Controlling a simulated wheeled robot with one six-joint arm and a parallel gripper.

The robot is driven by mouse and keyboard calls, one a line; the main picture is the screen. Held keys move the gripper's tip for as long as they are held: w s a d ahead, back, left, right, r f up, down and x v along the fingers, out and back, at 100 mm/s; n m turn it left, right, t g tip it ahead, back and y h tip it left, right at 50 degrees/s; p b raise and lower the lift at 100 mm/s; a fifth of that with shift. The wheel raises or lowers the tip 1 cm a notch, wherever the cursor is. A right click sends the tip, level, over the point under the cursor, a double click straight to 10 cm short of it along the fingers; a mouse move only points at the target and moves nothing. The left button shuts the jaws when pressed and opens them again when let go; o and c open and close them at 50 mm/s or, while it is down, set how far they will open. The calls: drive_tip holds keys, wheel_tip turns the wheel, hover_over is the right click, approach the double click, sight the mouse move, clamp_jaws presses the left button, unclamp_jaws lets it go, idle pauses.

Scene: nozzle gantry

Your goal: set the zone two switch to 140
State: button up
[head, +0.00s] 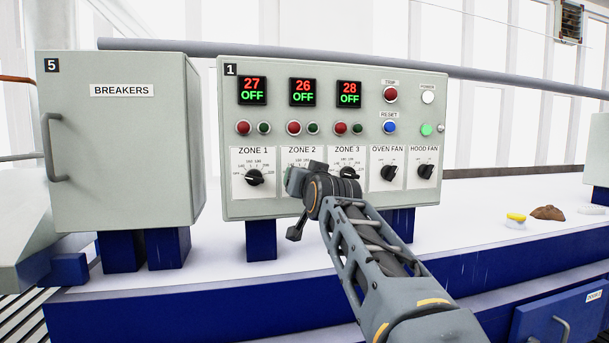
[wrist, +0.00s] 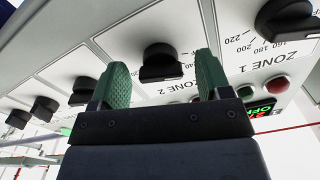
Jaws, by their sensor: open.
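The zone two switch is a black rotary knob (wrist: 162,64) on a white plate labelled ZONE 2 in the wrist view. The wrist view is turned, so the label reads upside down. My gripper (wrist: 158,75) is open, with its green fingers on either side of the knob in that picture; I cannot tell whether they touch it. In the head view my gripper (head: 297,182) is in front of the ZONE 2 plate (head: 299,154) and hides its knob. The display above (head: 303,92) reads 26 and OFF.
The zone 1 knob (head: 254,177), zone 3 knob (head: 347,173), oven fan knob (head: 388,172) and hood fan knob (head: 425,171) share the grey panel (head: 325,205). A breakers cabinet (head: 122,140) stands left. Red and green lamps sit above the knobs.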

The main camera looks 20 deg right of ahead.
drive_tip(key=shift+w, duration=0.35)
drive_tip(key=c, duration=0.9)
